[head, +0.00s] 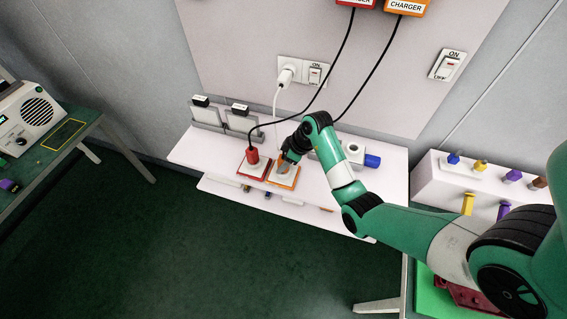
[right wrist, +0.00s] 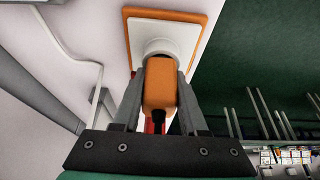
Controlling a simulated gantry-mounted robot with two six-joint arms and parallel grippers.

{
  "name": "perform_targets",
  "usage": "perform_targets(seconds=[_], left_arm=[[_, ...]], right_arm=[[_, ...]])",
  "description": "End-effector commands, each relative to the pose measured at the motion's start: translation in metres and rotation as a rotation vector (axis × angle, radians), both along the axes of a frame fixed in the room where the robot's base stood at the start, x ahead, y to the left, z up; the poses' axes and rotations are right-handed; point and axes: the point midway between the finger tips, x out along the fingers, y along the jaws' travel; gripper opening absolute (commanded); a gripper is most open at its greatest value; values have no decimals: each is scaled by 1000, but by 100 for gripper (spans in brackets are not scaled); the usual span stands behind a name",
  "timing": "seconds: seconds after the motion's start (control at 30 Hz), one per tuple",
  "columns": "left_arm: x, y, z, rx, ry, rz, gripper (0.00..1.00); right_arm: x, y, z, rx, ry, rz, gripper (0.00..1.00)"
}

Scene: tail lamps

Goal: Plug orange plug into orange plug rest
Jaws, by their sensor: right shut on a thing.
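My right gripper (right wrist: 160,95) is shut on the orange plug (right wrist: 160,84), which lies between its two fingers in the right wrist view. The plug's front end meets the round white socket of the orange plug rest (right wrist: 131,32), a white plate with an orange border; how deep it sits is hidden. In the head view my right gripper (head: 286,160) is over the orange-framed rest (head: 296,180) on the white shelf, and only a little of the plug shows. My left gripper is not in view.
A red plug (head: 252,156) stands upright on the red rest (head: 243,171), just left of the orange one. Black cables (head: 375,70) run down from the red and orange chargers (head: 405,7). A white plug (head: 287,74) is in the wall socket. A blue cylinder (head: 372,161) lies to the right.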

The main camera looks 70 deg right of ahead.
Motion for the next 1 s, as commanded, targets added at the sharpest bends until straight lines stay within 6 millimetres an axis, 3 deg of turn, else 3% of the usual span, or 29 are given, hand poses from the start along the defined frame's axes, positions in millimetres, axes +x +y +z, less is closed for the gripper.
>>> perform_targets(seconds=[0.23,0.27,0.43,0.77,1.0], left_arm=[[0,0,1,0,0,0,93],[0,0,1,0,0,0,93],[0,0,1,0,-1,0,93],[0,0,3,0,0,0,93],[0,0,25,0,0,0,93]], right_arm=[[0,0,0,0,1,0,0],[0,0,1,0,1,0,47],[0,0,1,0,1,0,77],[-1,0,4,0,1,0,77],[-16,-2,47,-1,-3,-2,77]])
